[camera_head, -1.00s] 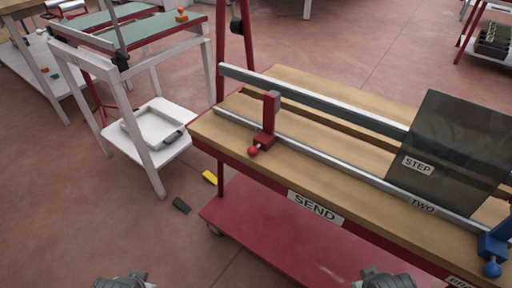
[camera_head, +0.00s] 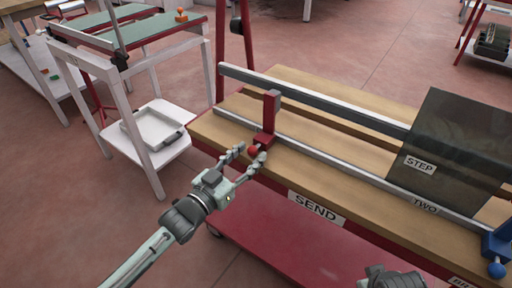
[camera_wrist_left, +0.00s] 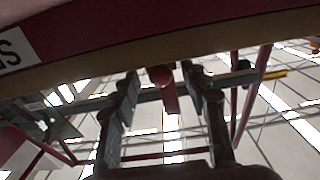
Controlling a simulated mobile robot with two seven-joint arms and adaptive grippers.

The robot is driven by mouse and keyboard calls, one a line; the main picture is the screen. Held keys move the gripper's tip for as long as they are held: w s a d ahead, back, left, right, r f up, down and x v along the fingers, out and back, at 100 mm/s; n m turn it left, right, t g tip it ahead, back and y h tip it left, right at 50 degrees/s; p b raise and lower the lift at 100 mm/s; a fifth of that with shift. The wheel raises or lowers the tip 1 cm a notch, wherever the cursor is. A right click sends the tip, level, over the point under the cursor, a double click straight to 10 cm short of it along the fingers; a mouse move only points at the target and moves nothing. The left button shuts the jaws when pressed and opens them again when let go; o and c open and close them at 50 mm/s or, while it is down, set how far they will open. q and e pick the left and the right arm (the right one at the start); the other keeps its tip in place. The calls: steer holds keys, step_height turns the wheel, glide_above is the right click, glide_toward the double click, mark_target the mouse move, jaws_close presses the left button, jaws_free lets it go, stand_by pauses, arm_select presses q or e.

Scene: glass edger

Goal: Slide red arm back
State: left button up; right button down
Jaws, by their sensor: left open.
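The red arm (camera_head: 271,112) stands upright on the metal rail near the left end of the wooden workbench. In the left wrist view, the knob (camera_wrist_left: 161,75) shows between the two spread fingers (camera_wrist_left: 163,100), with a gap to each. Part of my right gripper (camera_head: 392,278) shows at the bottom edge; its fingers cannot be made out.
The long metal rail (camera_head: 330,164) runs along the bench (camera_head: 320,180). A dark glass sheet (camera_head: 450,145) stands at the right beside a blue arm (camera_head: 497,245). A white cart with a tray (camera_head: 155,126) stands at the left. A red lower shelf (camera_head: 290,245) lies under the bench.

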arm_select(q)
steer(key=shift+x, duration=1.85)
jaws_close()
